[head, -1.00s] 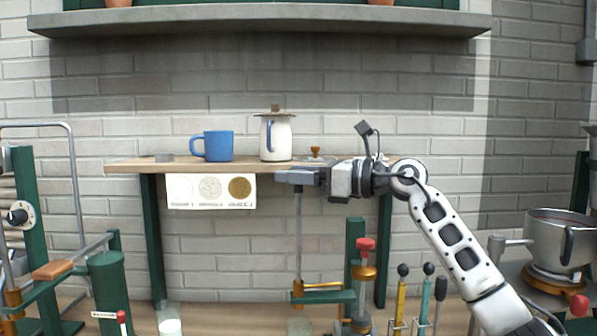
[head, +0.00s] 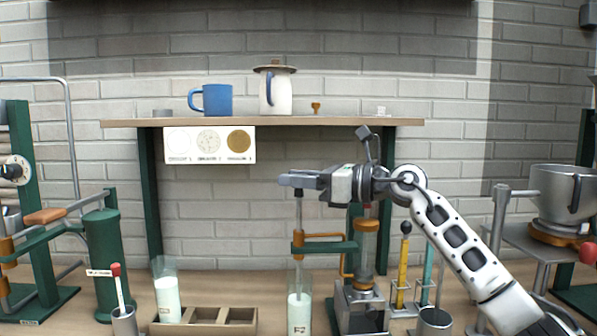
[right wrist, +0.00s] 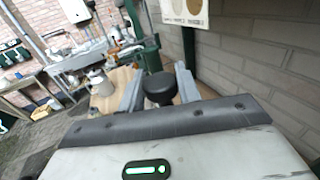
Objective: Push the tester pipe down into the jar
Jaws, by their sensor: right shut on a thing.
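My right gripper (head: 292,181) is shut on the top end of the tester pipe (head: 299,220). In the right wrist view a black round knob (right wrist: 160,88) sits between the two fingers of the gripper (right wrist: 158,88). The pipe stands upright and passes through the guide on a green arm (head: 320,247). Below it stands a clear jar (head: 299,312) with white contents and a label. The pipe's lower part runs down into the jar; its tip cannot be made out. My left gripper is not in view.
A wooden rack (head: 240,328) with a second jar (head: 167,290) stands to the left. A glass column (head: 366,255) is close on the right, with a holder of tools (head: 403,265) beyond it. A shelf with a blue mug (head: 212,100) and a white pot (head: 276,92) is above.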

